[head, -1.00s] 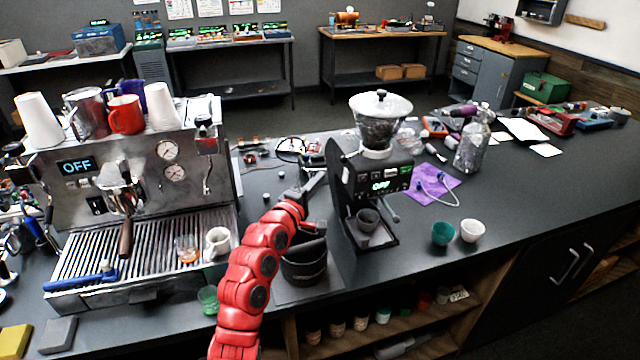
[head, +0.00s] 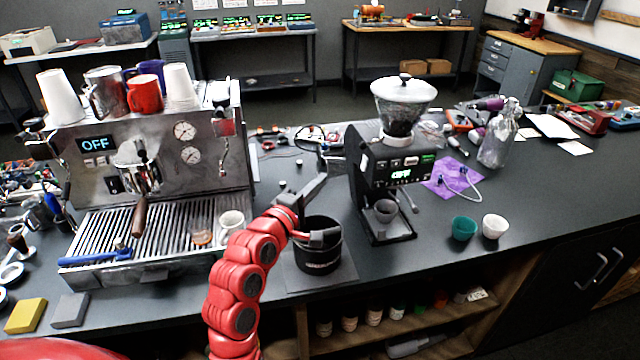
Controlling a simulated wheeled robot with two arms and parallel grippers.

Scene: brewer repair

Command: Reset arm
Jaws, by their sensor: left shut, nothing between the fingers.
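My left arm is red and comes up from the bottom of the head view. Its grey left gripper (head: 318,150) is raised behind the black knock bin and just left of the coffee grinder (head: 385,170). The gripper is shut and empty, and the tips are small and partly lost against the dark counter. My right gripper does not show; a red piece of my own body shows at the bottom left corner.
The espresso machine (head: 100,180) stands left, with cups on top. The black knock bin (head: 318,258) is close beside my left arm. A green cup (head: 463,228) and a white cup (head: 494,226) stand right of the grinder.

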